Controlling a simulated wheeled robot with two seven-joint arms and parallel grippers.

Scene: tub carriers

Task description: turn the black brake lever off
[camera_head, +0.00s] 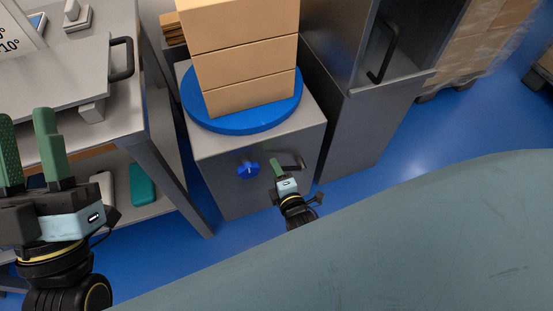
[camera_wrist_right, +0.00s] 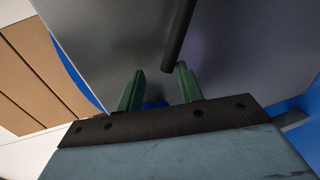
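The black brake lever (camera_head: 293,164) is on the front face of the grey cabinet (camera_head: 222,190) below the blue round turntable. My right gripper (camera_head: 277,165) is at that face, beside the lever. In the right wrist view the lever is a dark bar (camera_wrist_right: 180,35) reaching down from the top, its end near the gap between the green fingertips of my right gripper (camera_wrist_right: 160,72). These fingers are apart with nothing held; whether they touch the lever I cannot tell. My left gripper (camera_head: 29,145) is open and empty at the far left.
A blue knob (camera_head: 248,170) sits left of the lever. Stacked cardboard boxes (camera_head: 243,55) stand on the blue turntable (camera_head: 215,120). A grey shelf cart (camera_head: 150,160) is at left, a grey cabinet with a black handle (camera_head: 388,55) at right. Blue floor (camera_head: 410,150) is open at right.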

